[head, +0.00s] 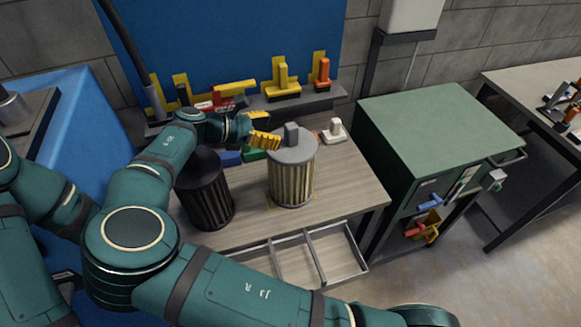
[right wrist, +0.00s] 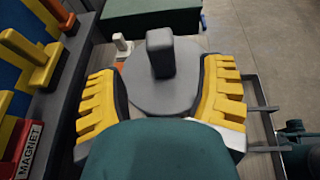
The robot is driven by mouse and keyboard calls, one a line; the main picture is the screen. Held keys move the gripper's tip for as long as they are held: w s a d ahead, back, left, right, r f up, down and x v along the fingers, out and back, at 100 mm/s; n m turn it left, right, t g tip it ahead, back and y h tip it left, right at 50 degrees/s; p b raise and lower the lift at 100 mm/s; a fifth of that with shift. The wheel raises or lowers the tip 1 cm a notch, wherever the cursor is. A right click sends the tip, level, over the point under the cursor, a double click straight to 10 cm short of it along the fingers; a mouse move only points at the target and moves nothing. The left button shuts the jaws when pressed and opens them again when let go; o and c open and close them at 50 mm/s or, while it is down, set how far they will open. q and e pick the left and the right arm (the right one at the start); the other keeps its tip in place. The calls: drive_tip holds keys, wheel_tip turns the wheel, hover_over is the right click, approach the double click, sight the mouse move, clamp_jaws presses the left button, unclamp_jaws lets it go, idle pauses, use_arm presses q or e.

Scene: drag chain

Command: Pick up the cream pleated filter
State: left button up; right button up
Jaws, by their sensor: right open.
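The cream pleated filter (head: 291,182) stands upright on the wooden-topped bench, with a round grey lid and a grey block handle on top. My right gripper (head: 265,129) is beside the handle at lid height, with its yellow fingers spread. In the right wrist view, the grey lid (right wrist: 165,92) and handle (right wrist: 160,55) show between the open fingers of my right gripper (right wrist: 163,80). The fingers appear apart from the handle, and nothing is held. The filter's pleated side is hidden there. My left gripper is not in view.
A black pleated filter (head: 205,190) stands just left of the cream one. Behind are a blue block (head: 230,158), a green block (head: 254,154) and a white handled piece (head: 334,131). An open drawer (head: 340,250) juts out in front. A green cabinet (head: 437,125) is at right.

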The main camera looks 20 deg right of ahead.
sight(298, 130)
drive_tip(key=shift+x, duration=0.8)
drive_tip(key=shift+r+x, duration=0.1)
drive_tip(key=shift+x, duration=1.5)
drive_tip(key=shift+r+x, duration=0.15)
drive_tip(key=shift+x, duration=1.45)
drive_tip(key=shift+d, duration=0.1)
clamp_jaws()
